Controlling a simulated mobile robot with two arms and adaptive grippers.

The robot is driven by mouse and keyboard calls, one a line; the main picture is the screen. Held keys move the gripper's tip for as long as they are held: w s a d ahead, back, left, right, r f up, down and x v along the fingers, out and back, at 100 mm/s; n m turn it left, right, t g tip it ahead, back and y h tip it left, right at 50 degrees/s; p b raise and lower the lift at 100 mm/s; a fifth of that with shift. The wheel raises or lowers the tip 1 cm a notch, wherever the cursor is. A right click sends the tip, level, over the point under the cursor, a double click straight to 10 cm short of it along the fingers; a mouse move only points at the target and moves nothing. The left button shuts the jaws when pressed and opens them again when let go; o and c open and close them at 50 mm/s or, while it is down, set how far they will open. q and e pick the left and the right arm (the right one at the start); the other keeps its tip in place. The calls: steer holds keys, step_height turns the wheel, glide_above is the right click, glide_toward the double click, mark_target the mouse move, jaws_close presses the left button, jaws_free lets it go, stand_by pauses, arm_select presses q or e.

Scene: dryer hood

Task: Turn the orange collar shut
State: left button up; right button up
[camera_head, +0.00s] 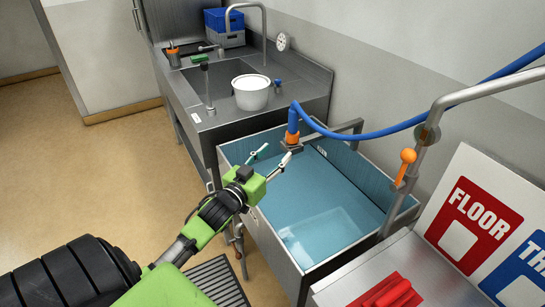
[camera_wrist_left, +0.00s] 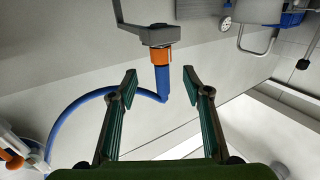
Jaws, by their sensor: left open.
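The orange collar (camera_head: 292,138) sits on the end of a blue hose, at a grey bracket over the water-filled basin. In the left wrist view the collar (camera_wrist_left: 160,56) is between the bracket and the blue hose end, ahead of the fingers. My left gripper (camera_head: 273,162) is open and empty, a little short of the collar and over the basin's near left side. In the left wrist view its two fingers (camera_wrist_left: 159,82) are spread, with the hose end showing between their tips. My right gripper is not in view.
The basin (camera_head: 266,228) holds clear blue water. The blue hose (camera_head: 430,112) arches to the right. An orange-handled lever (camera_head: 406,164) stands on a pipe at right. A white pot (camera_head: 251,92) stands on the steel sink counter behind. Floor at left is clear.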

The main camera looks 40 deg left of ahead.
mark_target(289, 136)
arm_select(q)
steer(key=shift+s, duration=0.3)
steer(key=w+p, duration=0.1)
steer(key=w, duration=0.3)
steer(key=w+a+p, duration=0.1)
steer(key=w, duration=0.3)
steer(key=w+r, duration=0.1)
steer(key=w, duration=0.3)
steer(key=shift+w+a+r+p, duration=0.1)
steer(key=shift+a+p, duration=0.1)
steer(key=shift+p, duration=0.2)
steer(key=c, duration=1.2)
